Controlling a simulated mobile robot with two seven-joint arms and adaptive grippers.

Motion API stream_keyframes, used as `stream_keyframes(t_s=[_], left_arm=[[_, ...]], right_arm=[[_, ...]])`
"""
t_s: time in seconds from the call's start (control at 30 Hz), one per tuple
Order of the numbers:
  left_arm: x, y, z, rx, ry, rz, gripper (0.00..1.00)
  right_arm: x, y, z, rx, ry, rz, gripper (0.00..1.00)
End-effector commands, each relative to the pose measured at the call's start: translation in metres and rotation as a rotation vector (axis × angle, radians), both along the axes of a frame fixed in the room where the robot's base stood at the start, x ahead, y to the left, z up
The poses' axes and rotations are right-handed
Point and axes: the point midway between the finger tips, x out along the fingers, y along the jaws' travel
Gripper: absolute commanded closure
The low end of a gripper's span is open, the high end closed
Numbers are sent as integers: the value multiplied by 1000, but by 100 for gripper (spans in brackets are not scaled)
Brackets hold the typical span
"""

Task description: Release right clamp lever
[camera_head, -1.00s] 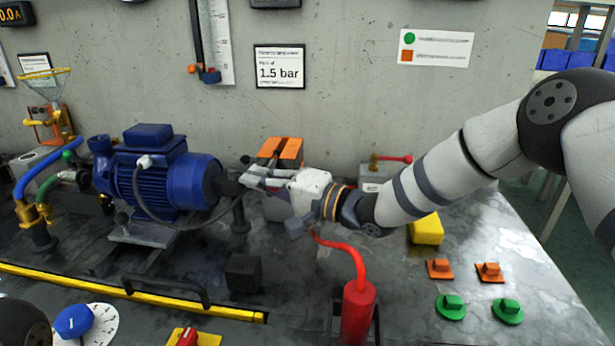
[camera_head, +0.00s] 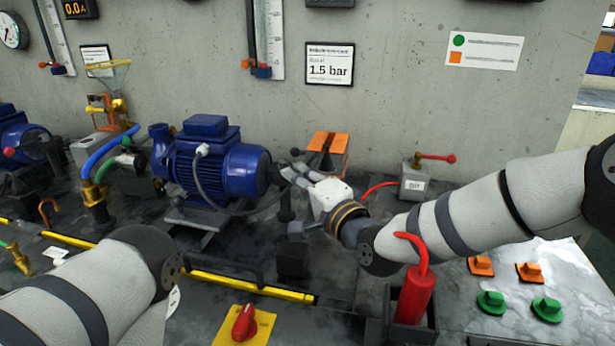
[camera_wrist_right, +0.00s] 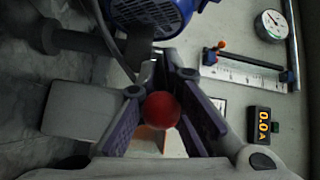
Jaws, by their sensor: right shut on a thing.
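The blue pump motor (camera_head: 215,165) stands left of my right gripper (camera_head: 284,168), whose fingers are at the motor's right end. In the right wrist view a red ball knob (camera_wrist_right: 160,110), which looks like the clamp lever's end, sits between the two finger pads. The gripper is shut on this knob. The motor also shows at the top of the right wrist view (camera_wrist_right: 150,12). The lever's shaft and clamp are mostly hidden by the gripper in the head view. My left arm comes in at the lower left, but its gripper is out of view.
An orange-topped block (camera_head: 328,142) stands behind the gripper. A grey box with a red-knobbed lever (camera_head: 412,180) is farther right. Orange and green knobs (camera_head: 491,302) lie at the right. A yellow plate with a red knob (camera_head: 244,325) is in front.

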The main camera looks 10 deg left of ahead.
Motion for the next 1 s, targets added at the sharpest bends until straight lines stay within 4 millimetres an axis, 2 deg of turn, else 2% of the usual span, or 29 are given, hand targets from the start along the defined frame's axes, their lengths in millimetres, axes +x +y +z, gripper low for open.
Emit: stream_keyframes(t_s=[0.3,0.33,0.4,0.77,1.0], left_arm=[[0,0,0,0,-1,0,70],[0,0,0,0,-1,0,70],[0,0,0,0,-1,0,70],[1,0,1,0,-2,0,70],[0,0,0,0,-1,0,70]], right_arm=[[2,-1,4,5,-9,-4,100],[2,-1,4,5,-9,-4,87],[2,-1,4,5,-9,-4,72],[2,-1,8,8,-16,-5,72],[1,0,4,4,-8,-2,72]])
